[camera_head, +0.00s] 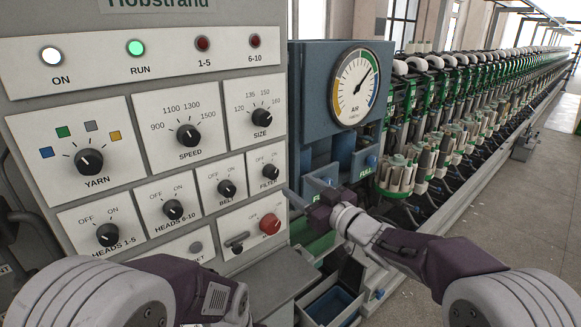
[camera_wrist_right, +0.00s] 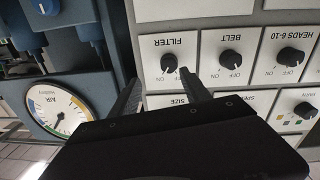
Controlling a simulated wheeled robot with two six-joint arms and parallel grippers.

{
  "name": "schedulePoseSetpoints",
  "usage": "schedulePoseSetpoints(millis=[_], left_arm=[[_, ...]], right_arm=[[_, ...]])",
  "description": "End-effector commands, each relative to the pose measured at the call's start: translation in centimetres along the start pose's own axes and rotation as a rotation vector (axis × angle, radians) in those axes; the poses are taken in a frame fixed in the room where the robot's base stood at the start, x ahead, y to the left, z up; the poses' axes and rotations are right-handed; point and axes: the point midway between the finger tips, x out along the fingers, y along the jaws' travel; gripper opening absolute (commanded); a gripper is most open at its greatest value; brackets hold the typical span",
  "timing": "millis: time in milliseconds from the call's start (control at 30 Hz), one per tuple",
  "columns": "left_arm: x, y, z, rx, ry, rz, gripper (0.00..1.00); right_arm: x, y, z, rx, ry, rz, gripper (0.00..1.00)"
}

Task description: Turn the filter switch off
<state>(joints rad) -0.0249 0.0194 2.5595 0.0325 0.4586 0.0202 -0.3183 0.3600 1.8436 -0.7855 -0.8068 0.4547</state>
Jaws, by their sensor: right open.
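The filter switch (camera_head: 269,171) is a round black knob on a white plate of the grey control panel, with OFF at its left and ON at its right. Its pointer appears turned toward ON. It also shows in the upside-down right wrist view (camera_wrist_right: 169,63), just beyond the fingertips and nearer the right-hand finger. My right gripper (camera_head: 296,186) is open and empty, to the right of and a little below the switch in the head view. Its fingers also show in the wrist view (camera_wrist_right: 158,77). My left arm is at the bottom left; its fingers are out of view.
The belt switch (camera_head: 227,188) is beside the filter switch; the size knob (camera_head: 261,117) is above it. A red knob (camera_head: 270,223) is below. A blue unit with an air gauge (camera_head: 355,86) stands right of the panel.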

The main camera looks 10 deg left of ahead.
Motion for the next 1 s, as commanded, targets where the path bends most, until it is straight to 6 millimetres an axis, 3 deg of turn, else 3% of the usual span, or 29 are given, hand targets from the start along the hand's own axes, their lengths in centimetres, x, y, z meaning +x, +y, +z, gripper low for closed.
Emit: schedulePoseSetpoints(millis=[267,633,1000], left_arm=[[-0.5,0.0,0.0,0.0,-0.001,0.0,0.55],[-2.6,0.1,-0.3,0.0,0.0,0.0,0.55],[-2.7,0.1,-0.3,0.0,0.0,0.0,0.55]], right_arm=[[1.3,-0.6,-0.2,0.003,-0.001,-0.011,0.55],[8.3,-0.7,-0.2,0.002,0.0,-0.01,0.55],[9.2,-0.6,0.0,0.002,-0.001,-0.007,0.55]])
